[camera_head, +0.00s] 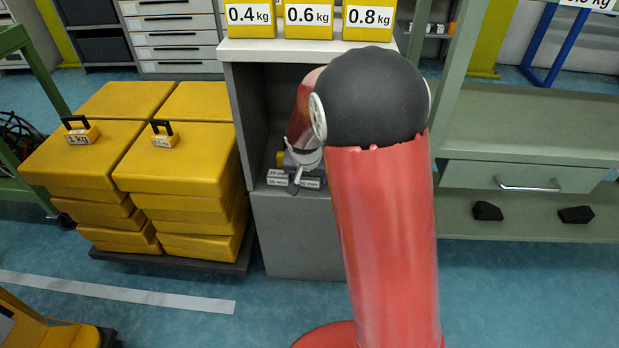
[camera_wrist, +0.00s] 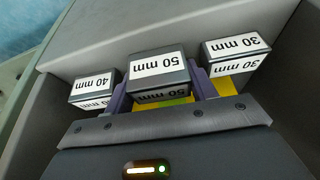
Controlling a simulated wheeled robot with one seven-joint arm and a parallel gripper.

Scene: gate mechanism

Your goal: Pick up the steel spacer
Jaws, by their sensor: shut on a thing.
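In the wrist view, a dark grey steel spacer labelled 50 mm (camera_wrist: 158,66) sits between the two purple fingers of my gripper (camera_wrist: 161,92). The fingers are shut on its sides. A spacer labelled 40 mm (camera_wrist: 93,83) is on the left and one labelled 30 mm (camera_wrist: 236,47) on the right, both outside the fingers. In the head view, my gripper (camera_head: 302,160) is inside the grey cabinet's open compartment, and my arm hides much of it. I cannot tell whether the held spacer touches the surface below.
The grey cabinet (camera_head: 290,235) has close side walls around my gripper. Yellow weights labelled 0.4 kg (camera_head: 249,17), 0.6 kg (camera_head: 308,17) and 0.8 kg (camera_head: 369,17) stand on its top. Yellow boxes (camera_head: 185,160) are stacked at left. A green workbench (camera_head: 540,125) stands at right.

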